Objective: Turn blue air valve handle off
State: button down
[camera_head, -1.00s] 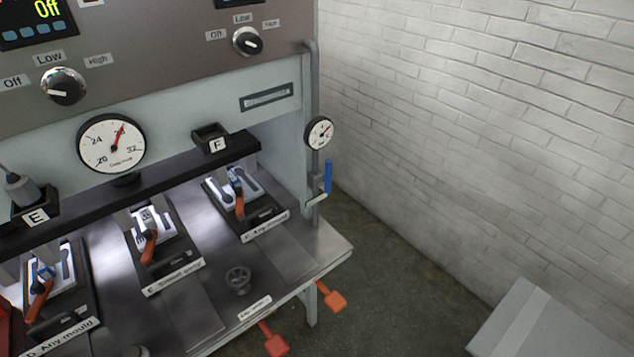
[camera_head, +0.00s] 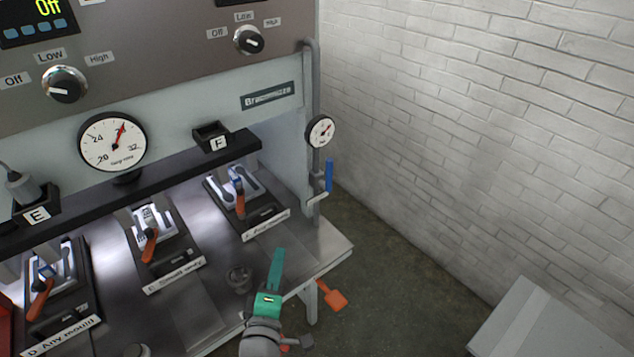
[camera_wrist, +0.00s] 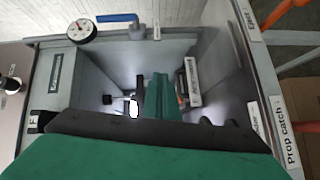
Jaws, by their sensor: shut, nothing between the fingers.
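The blue air valve handle (camera_head: 329,175) stands upright on the grey pipe at the right end of the press, below a small round gauge (camera_head: 320,131). In the wrist view the blue handle (camera_wrist: 117,18) lies near the top, beside the gauge (camera_wrist: 82,31). My gripper (camera_head: 278,256) is green, shut and empty. It is over the front right part of the bench, below and left of the handle in the head view and apart from it. Its shut fingers (camera_wrist: 160,90) show in the middle of the wrist view.
The press bench (camera_head: 325,243) carries several moulds with orange handles. Orange pedals (camera_head: 333,296) stick out below its front edge. A white brick wall (camera_head: 480,110) is at the right, with a grey box (camera_head: 545,325) at the lower right. The floor between is clear.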

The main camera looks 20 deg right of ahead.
jog(key=w+d+r+h, duration=0.1)
jog(key=r+h, duration=0.1)
jog(key=r, duration=0.3)
jog(key=w+d+r+g+h, duration=0.1)
jog(key=w+d+r, duration=0.1)
jog(key=r, duration=0.3)
jog(key=shift+d+r+m+h, duration=0.2)
jog(key=shift+r+m+h, duration=0.1)
jog(key=shift+r+h, duration=0.1)
jog(key=s+d+x, duration=0.1)
jog(key=d+x, duration=0.1)
jog(key=x, duration=1)
jog(key=shift+d+f, duration=0.2)
jog(key=shift+d, duration=0.25)
jog(key=shift+s, duration=0.1)
